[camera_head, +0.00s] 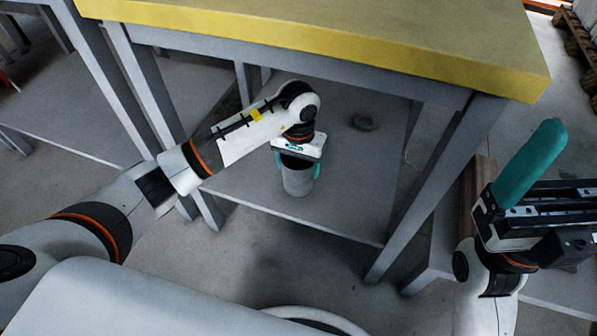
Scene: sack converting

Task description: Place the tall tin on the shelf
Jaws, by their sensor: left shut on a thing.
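The tall tin (298,181) is a grey cylinder, standing upright at the lower shelf (345,205) under the yellow-topped table. My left gripper (298,168) reaches in beneath the tabletop and is shut on the tin from above, with a teal finger on either side. I cannot tell whether the tin's base touches the shelf. My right gripper (520,175) is raised at the right, away from the table, with a teal finger showing; its other finger is not clear.
The yellow tabletop (350,40) overhangs the shelf, and grey legs (435,185) stand at its corners. The shelf to the right of the tin is clear. A wooden pallet (578,35) is at the far right.

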